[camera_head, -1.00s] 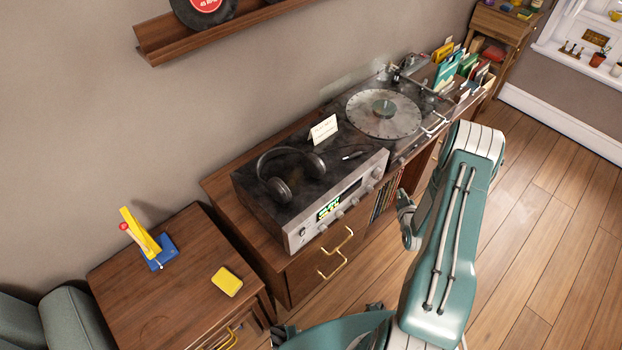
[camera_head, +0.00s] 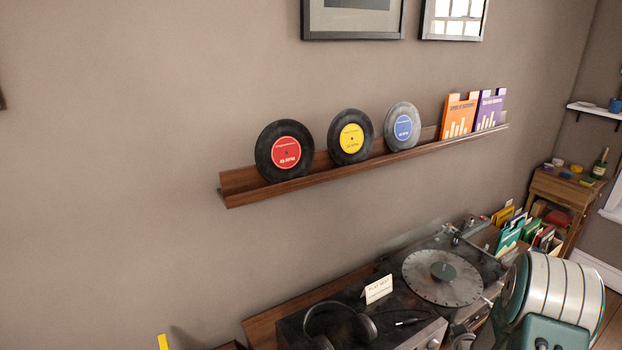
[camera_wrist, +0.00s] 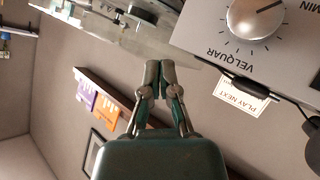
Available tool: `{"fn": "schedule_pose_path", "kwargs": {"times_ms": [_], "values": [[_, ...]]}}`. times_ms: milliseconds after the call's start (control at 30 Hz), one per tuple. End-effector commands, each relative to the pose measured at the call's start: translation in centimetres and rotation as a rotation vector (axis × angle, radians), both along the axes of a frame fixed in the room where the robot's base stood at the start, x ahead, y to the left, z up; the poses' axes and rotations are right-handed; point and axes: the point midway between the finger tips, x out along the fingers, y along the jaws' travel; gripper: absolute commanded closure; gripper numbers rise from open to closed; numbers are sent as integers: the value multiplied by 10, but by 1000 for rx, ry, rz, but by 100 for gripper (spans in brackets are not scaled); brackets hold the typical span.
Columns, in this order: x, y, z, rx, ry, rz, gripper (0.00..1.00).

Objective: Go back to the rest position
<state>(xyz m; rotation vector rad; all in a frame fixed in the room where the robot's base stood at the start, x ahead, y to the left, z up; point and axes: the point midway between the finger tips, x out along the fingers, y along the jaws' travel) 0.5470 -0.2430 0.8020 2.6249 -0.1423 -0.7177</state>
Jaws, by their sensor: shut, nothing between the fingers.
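My gripper (camera_wrist: 158,78) shows in the wrist view with its fingers together and nothing between them. It is near the front of the silver-faced receiver (camera_wrist: 215,38), whose large knob (camera_wrist: 254,18) is at the upper right, apart from the fingers. In the head view my green and white arm fills the lower right corner, and the gripper itself is not clearly visible there. The receiver (camera_head: 345,335) and the turntable (camera_head: 443,278) are beside the arm, along the wall.
A wall shelf (camera_head: 350,172) holds three records and two upright sleeves. Headphones (camera_head: 340,322) and a "Play next" card (camera_head: 378,288) are on the receiver. A record crate (camera_head: 520,240) and a small wooden desk (camera_head: 565,195) stand at the right. The wall at left is bare.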

Motion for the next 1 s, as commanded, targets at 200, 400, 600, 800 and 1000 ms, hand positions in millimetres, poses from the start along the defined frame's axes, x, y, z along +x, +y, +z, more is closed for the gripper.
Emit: {"fn": "schedule_pose_path", "kwargs": {"times_ms": [200,400,600,800,1000], "values": [[4,28,73,26,69,-20,100],[-9,58,131,65,136,-46,100],[-35,92,182,115,198,-76,100],[-74,128,227,171,260,-100,100],[-123,163,261,235,323,-118,100]]}}
